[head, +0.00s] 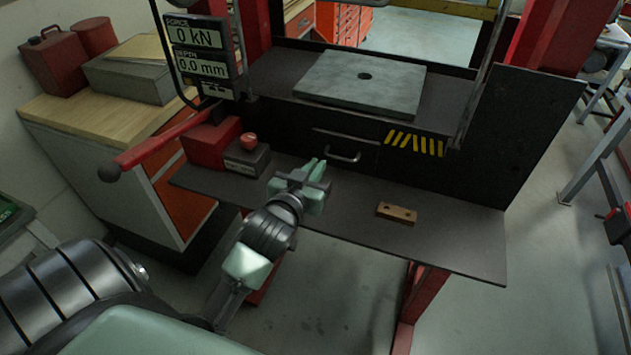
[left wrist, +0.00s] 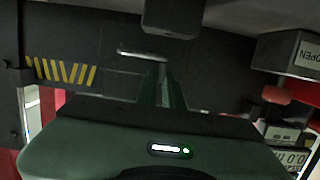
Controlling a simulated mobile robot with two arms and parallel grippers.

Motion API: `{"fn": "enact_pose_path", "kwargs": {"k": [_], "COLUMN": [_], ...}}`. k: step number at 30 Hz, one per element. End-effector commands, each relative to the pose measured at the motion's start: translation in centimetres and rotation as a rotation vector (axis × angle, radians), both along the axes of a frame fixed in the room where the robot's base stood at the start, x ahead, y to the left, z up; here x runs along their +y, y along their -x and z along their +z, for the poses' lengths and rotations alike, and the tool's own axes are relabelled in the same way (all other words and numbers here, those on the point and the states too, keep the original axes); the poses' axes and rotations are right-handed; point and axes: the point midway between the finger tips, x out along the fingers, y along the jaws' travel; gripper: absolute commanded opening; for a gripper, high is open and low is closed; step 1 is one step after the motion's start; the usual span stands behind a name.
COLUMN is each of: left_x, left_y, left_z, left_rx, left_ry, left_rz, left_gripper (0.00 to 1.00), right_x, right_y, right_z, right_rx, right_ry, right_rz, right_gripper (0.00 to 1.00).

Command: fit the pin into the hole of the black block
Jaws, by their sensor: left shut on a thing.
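My left gripper (head: 316,171) is over the front shelf of the press, left of the wooden block. It is shut on a narrow piece, taken to be the pin, which is mostly hidden by the fingers. In the left wrist view the fingers (left wrist: 165,88) point towards the drawer front. A dark block (left wrist: 172,18) shows at the top middle of that view, apart from the fingertips in the picture. Its hole cannot be made out. In the head view I cannot pick this block out. My right gripper is not in view.
A wooden block with dark holes (head: 397,213) lies on the dark shelf (head: 455,235). A red-button box (head: 247,160) stands at the shelf's left. Behind are a drawer handle (head: 343,157) and a steel plate (head: 360,83). A red lever (head: 165,145) juts out left.

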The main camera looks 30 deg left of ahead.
Motion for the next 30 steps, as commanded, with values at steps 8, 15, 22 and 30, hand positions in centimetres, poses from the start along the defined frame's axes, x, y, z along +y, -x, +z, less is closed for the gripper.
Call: {"fn": "enact_pose_path", "kwargs": {"k": [8,15,22,30], "left_x": [0.0,0.0,-0.1,-0.1], "left_y": [0.0,0.1,0.1,0.2], "left_z": [-3.6,-4.7,-5.2,-6.1], "left_rx": [0.003,0.002,0.008,0.016], "left_ry": [0.002,0.001,0.003,0.005], "left_rz": [0.000,-0.001,0.000,0.000], "left_gripper": [0.00,0.00,0.00,0.27], "right_x": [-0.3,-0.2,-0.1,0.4], "right_y": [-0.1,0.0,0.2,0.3], "right_z": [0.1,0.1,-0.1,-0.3], "right_rx": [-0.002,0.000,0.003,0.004], "right_ry": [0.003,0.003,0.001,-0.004], "right_rz": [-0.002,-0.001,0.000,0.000], "right_gripper": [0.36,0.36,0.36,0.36]}}
